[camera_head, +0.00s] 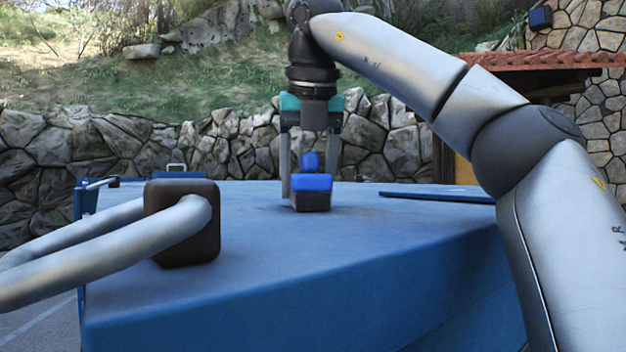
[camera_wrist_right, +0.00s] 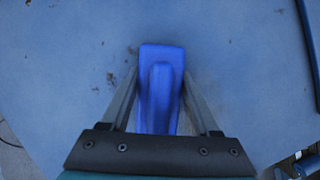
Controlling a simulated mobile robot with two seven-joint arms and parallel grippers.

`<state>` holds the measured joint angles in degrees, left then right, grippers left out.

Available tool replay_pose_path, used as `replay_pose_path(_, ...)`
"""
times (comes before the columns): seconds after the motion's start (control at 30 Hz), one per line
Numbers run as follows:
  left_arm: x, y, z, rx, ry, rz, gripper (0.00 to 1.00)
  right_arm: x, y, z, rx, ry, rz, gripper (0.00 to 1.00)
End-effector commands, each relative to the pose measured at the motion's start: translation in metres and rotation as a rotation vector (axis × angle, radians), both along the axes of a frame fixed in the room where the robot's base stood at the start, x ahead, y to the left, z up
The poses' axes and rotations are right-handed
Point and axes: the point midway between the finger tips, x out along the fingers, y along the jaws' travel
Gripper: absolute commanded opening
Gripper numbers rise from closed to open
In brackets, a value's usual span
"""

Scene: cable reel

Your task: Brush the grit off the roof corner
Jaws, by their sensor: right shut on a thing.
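A brush with a blue back (camera_head: 312,183) and dark bristles (camera_head: 312,202) is in the middle of the head view, on or just above the blue roof (camera_head: 390,235). My right gripper (camera_head: 311,188) points down and is shut on the brush, a finger on each side. In the right wrist view the brush's blue top (camera_wrist_right: 160,90) lies between the fingers and hides the roof beneath it. Dark specks of grit (camera_wrist_right: 111,77) lie on the roof left of the brush in that view. My left gripper is not in view.
A dark block with grey tubes (camera_head: 182,222) stands on the roof at the left front. A flat blue bar (camera_head: 437,196) lies to the right of the brush. A small handle (camera_head: 176,168) is at the back left. The roof between the block and the bar is mostly clear.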

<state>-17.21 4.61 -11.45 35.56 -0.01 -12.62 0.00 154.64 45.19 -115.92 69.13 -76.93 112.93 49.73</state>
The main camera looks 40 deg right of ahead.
Motion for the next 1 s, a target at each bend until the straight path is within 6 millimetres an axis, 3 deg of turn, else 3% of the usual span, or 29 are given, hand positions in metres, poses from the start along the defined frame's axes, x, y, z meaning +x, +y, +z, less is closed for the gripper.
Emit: replay_pose_path(1.0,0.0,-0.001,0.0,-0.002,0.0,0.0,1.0,0.067,-0.006,-0.005,-0.001,0.004,0.001,0.1)
